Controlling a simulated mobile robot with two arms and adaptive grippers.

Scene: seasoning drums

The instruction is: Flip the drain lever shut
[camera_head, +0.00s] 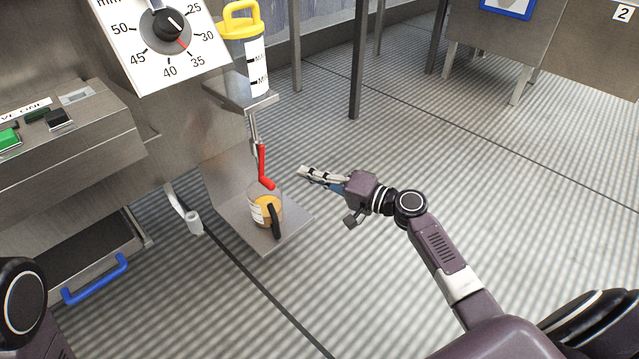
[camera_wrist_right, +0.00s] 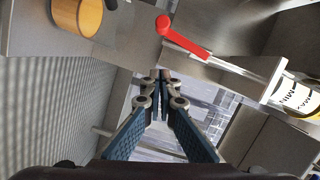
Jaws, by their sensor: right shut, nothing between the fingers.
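The red drain lever (camera_head: 264,167) hangs down from the metal drain pipe (camera_head: 252,126) under a white container with a yellow handle (camera_head: 255,62). In the right wrist view the red lever (camera_wrist_right: 183,37) lies above the fingertips, along the pipe (camera_wrist_right: 232,68). A clear jug (camera_head: 258,208) with amber contents and a dark handle stands below the lever; it also shows in the right wrist view (camera_wrist_right: 78,16). My right gripper (camera_head: 303,172) is shut and empty, right of the lever and apart from it. Its tips (camera_wrist_right: 158,77) meet in the wrist view. My left gripper is out of view.
The jug stands on a low steel shelf (camera_head: 287,232). A steel machine with a dial (camera_head: 168,27) and a green button (camera_head: 9,140) is at the left. A blue drawer handle (camera_head: 95,281) sits lower left. The striped floor right of the shelf is clear.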

